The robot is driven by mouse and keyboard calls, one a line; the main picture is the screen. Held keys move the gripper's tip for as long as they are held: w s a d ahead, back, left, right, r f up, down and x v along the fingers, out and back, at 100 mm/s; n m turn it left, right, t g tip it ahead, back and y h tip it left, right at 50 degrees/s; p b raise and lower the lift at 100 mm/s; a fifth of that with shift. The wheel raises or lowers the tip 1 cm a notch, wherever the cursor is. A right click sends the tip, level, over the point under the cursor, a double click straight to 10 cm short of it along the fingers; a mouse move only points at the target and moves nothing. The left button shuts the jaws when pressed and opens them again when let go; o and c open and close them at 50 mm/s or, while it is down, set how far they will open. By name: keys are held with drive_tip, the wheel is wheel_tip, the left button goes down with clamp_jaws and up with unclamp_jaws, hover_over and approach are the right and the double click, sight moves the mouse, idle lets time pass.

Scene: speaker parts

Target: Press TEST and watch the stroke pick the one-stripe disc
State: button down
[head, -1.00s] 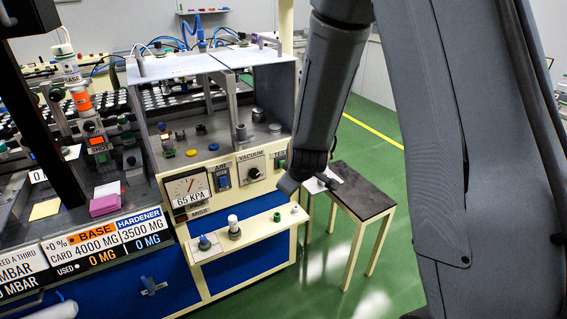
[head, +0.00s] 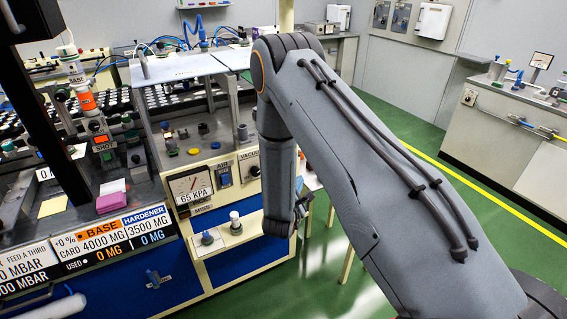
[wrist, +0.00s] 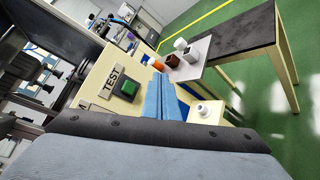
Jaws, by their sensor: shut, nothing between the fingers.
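The green TEST button (wrist: 129,88) sits on the cream panel, beside its TEST label (wrist: 111,79), in the wrist view. My gripper (wrist: 164,77) is shut and empty, its two blue fingers together just right of the button. I cannot tell whether they touch the panel. In the head view my arm hides the TEST button, and the fingertips cannot be made out. The test bench (head: 215,160) has a gauge (head: 190,186) reading 65 KPA and a vacuum knob (head: 254,171). Small round parts stand on its deck; I cannot make out a one-stripe disc.
Green floor is open to the right.

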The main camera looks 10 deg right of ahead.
drive_tip(key=w+a+b, duration=0.2)
drive_tip(key=w+b, duration=0.2)
drive_tip(key=w, duration=0.4)
drive_tip(key=shift+w+a, duration=0.2)
drive_tip(key=shift+a, duration=0.15)
idle(2.0)
drive_tip(key=shift+w+a, duration=0.15)
drive_tip(key=shift+w, duration=0.25)
